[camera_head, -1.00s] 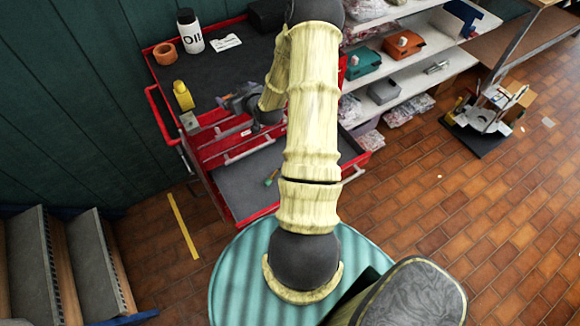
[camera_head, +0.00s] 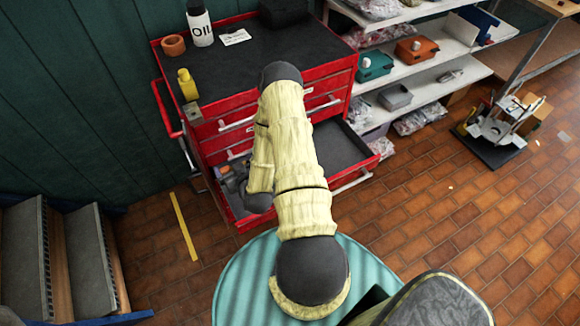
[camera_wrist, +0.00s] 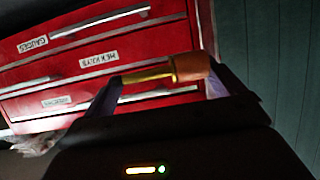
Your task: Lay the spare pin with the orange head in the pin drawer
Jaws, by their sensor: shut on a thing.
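The spare pin (camera_wrist: 148,75) has a brass shaft and an orange head (camera_wrist: 190,67). In the wrist view it lies crosswise between the fingers of my gripper (camera_wrist: 162,86), which is shut on it. In the head view my gripper (camera_head: 234,182) is low at the front left of the red cabinet, over the left part of an open drawer. The open drawer (camera_head: 342,148) has a dark grey floor, and my arm hides its middle. I cannot read a pin label on it.
The red cabinet (camera_wrist: 130,40) has shut drawers labelled GAUGES and HEX KEYS; a lower label is blurred. An oil bottle (camera_head: 200,25), a yellow bottle (camera_head: 187,84) and an orange-brown ring (camera_head: 173,45) stand on top. Shelves (camera_head: 425,88) are at the right, steps (camera_head: 85,260) at the left.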

